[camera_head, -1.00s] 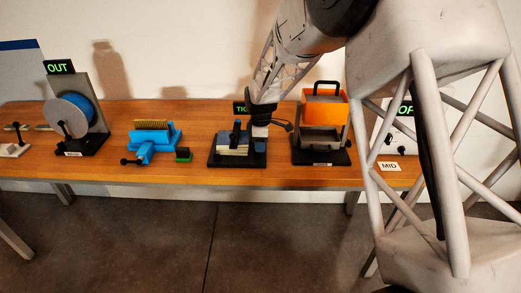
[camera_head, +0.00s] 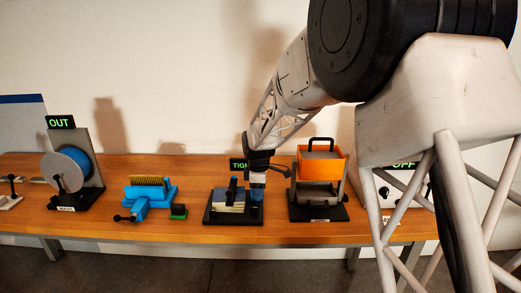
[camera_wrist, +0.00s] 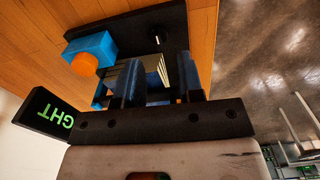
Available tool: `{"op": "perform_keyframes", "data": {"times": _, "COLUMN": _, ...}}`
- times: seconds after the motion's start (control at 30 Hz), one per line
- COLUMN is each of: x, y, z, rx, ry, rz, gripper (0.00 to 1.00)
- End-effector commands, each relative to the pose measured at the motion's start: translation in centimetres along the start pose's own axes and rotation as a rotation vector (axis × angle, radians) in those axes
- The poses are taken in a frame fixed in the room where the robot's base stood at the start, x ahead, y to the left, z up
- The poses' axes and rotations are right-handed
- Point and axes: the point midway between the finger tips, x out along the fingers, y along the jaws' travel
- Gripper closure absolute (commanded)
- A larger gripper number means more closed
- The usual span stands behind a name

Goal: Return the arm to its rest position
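My gripper (camera_head: 257,182) hangs just above the right part of a black-based fixture (camera_head: 222,217) holding a stack of pale layered sheets (camera_head: 229,201). In the wrist view, the two dark fingers of my gripper (camera_wrist: 158,78) stand apart with a gap between them. The sheet stack (camera_wrist: 150,72) shows beyond and between the fingers; I cannot tell whether they touch it. A blue block with an orange round end (camera_wrist: 84,63) sits on the fixture beside the fingers. My arm reaches in from the upper right.
An orange bin on a black stand (camera_head: 320,165) is close right of my gripper. A blue vise-like device with a brush (camera_head: 148,192) and a reel (camera_head: 68,170) stand left. A green-lettered sign (camera_head: 238,164) is behind the fixture. The wooden table's (camera_head: 140,235) front strip is clear.

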Motion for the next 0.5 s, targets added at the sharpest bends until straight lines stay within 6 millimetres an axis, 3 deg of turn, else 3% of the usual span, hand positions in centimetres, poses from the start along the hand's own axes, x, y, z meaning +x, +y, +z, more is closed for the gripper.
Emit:
{"op": "perform_keyframes", "data": {"times": 0.27, "x": -4.2, "y": -3.5, "z": 3.2, "rx": 0.152, "ry": 0.008, "rz": 0.024, "gripper": 0.65}}
{"op": "perform_keyframes", "data": {"times": 0.5, "x": -8.4, "y": -8.5, "z": 7.0, "rx": 0.347, "ry": 0.02, "rz": 0.051, "gripper": 0.65}}
